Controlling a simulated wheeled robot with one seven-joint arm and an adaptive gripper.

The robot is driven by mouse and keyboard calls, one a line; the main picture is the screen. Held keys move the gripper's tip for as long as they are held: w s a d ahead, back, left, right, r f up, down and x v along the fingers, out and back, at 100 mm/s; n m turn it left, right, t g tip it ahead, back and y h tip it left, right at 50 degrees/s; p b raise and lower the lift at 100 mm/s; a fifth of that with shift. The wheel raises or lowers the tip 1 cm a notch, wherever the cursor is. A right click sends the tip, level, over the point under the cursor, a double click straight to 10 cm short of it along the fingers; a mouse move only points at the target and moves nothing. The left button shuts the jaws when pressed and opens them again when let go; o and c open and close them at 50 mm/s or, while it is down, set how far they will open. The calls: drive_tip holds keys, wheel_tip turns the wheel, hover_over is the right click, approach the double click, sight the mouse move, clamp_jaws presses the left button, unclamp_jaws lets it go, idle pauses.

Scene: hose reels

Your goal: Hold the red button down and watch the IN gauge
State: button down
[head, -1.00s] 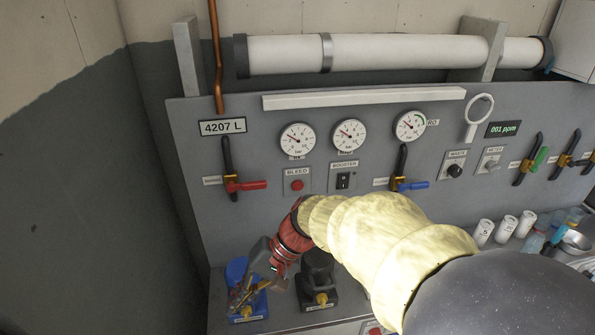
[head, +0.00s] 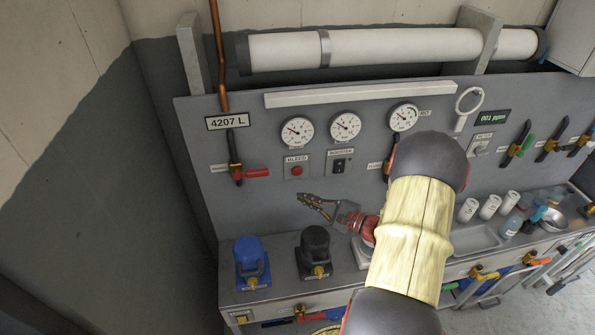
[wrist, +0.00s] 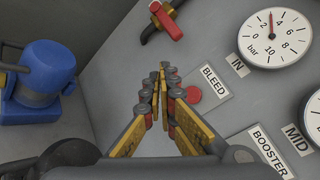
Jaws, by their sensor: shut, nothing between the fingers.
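The red BLEED button (head: 297,171) sits on the grey panel below the IN gauge (head: 297,131). In the wrist view the button (wrist: 194,94) shows just right of my fingertips, beside its BLEED label. The IN gauge (wrist: 275,38) is at the upper right there; its red needle appears to lie between 2 and 4 bar. My gripper (head: 303,201) is shut and empty, below the button and apart from it in the head view. Its fingers (wrist: 162,74) converge toward the panel in the wrist view. The button is not covered.
A red-handled valve (head: 236,172) is left of the button, and the BOOSTER switch (head: 340,164) is right. A blue pump (head: 250,262) and a black pump (head: 315,252) stand on the bench below. The MID gauge (head: 345,127) is beside IN. My arm hides part of the right panel.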

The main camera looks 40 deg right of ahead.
sight(297, 171)
drive_tip(key=shift+w, duration=0.1)
drive_tip(key=w+d+b, duration=0.1)
drive_tip(key=w+d, duration=0.3)
drive_tip(key=w, duration=0.3)
drive_tip(key=shift+w+d+b, duration=0.2)
drive_tip(key=shift+d+b, duration=0.05)
drive_tip(key=shift+b, duration=0.1)
drive_tip(key=shift+w, duration=0.1)
idle(1.3)
drive_tip(key=shift+w+d+b, duration=0.2)
drive_tip(key=shift+w+b, duration=0.05)
drive_tip(key=shift+b, duration=0.1)
drive_tip(key=shift+w+d+b, duration=0.3)
drive_tip(key=shift+w+d, duration=0.05)
drive_tip(key=shift+w, duration=0.1)
idle(3.3)
idle(0.3)
drive_tip(key=shift+s+a, duration=0.55)
drive_tip(key=shift+s, duration=0.25)
